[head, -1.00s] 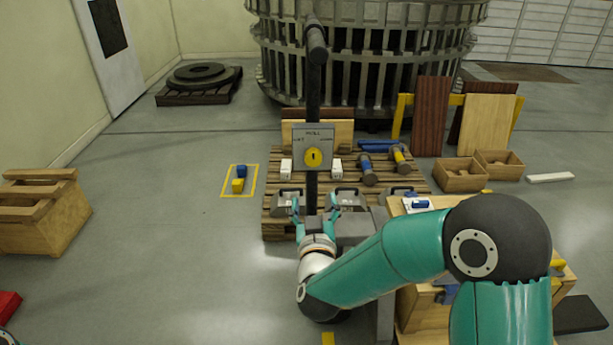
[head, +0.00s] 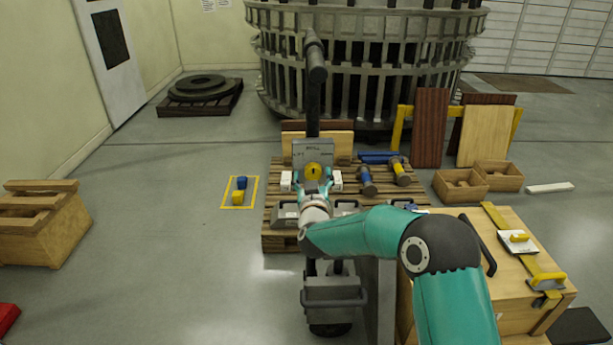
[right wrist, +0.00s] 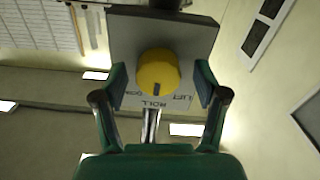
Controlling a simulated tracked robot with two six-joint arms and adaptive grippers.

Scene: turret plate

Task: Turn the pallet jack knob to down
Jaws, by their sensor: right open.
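The yellow round knob (head: 313,170) sits on a grey plate (head: 327,150) on the pallet jack's black upright handle (head: 314,95). In the right wrist view the plate (right wrist: 190,35) appears upside down, and the knob's (right wrist: 158,68) dark mark points toward ROLL. LIFT is at right of ROLL there, and the partly covered word at left looks like DOWN. My right gripper (head: 314,180) is open in front of the knob. In the wrist view its fingers (right wrist: 161,84) are on either side of the knob, with gaps. My left gripper is not in view.
A wooden pallet (head: 281,243) with grey cases, white blocks and blue-and-yellow tools stands behind the jack. A yellow floor outline (head: 224,205) holds a blue and a yellow block.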

